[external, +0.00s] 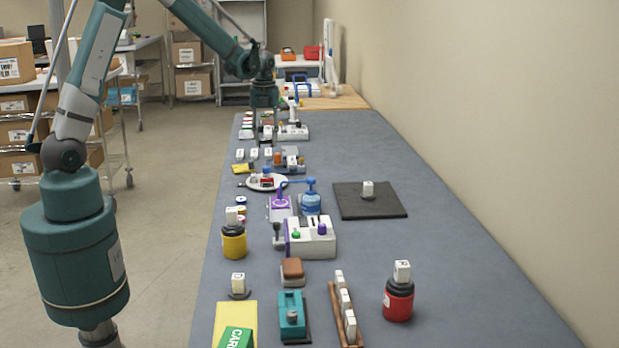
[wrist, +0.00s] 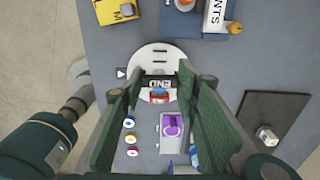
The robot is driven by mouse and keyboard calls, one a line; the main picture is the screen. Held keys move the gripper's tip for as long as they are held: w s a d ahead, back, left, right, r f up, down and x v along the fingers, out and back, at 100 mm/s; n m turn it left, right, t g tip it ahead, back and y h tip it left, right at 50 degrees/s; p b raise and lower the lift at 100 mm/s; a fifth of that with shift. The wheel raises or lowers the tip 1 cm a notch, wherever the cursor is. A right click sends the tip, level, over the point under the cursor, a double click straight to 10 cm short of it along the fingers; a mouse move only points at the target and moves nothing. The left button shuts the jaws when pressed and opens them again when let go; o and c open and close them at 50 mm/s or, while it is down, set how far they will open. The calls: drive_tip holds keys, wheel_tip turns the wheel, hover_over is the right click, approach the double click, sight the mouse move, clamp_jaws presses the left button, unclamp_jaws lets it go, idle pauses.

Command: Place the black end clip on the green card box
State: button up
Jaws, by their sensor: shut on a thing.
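My gripper (wrist: 160,88) points down over the far part of the table, and its two green-padded fingers stand on either side of the black end clip (wrist: 159,81). The clip carries white END lettering, and the gripper is shut on it above a round white plate (wrist: 146,60). In the external view my gripper (external: 265,138) is small and far off, and I cannot make out the clip there. The green card box (external: 236,338) is at the near left edge of the table, partly cut off by the frame, beside a yellow piece. It is not visible in the wrist view.
Near the box stand a teal device (external: 292,314), a wooden rack of white pieces (external: 345,312) and a red jar (external: 398,302). A yellow jar (external: 233,243) and a white button unit (external: 310,240) stand midway. A black mat (external: 370,206) lies right; the right side is mostly clear.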

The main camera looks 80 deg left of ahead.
wheel_tip(320, 180, up, 7)
drive_tip(key=w+d+m, duration=0.2)
drive_tip(key=w+d, duration=0.4)
drive_tip(key=d, duration=0.6)
drive_tip(key=w+d+m, duration=0.2)
drive_tip(key=w+d, duration=0.5)
drive_tip(key=d, duration=0.5)
drive_tip(key=w+d+m+p, duration=0.25)
drive_tip(key=d+m, duration=0.25)
drive_tip(key=d, duration=2.2)
drive_tip(key=s+d+m, duration=0.2)
drive_tip(key=s+d, duration=0.2)
drive_tip(key=d, duration=1.1)
drive_tip(key=s+d+m, duration=0.3)
drive_tip(key=s+d, duration=0.1)
drive_tip(key=d, duration=1)
drive_tip(key=s+d+m, duration=0.4)
drive_tip(key=s+d, duration=1.1)
drive_tip(key=d, duration=0.5)
drive_tip(key=shift+s+d+f+p, duration=0.1)
drive_tip(key=shift+s+f+p, duration=0.1)
drive_tip(key=shift+f, duration=1)
drive_tip(key=shift+s+f+p, duration=0.1)
drive_tip(key=shift+f+p, duration=0.1)
drive_tip(key=shift+f, duration=1)
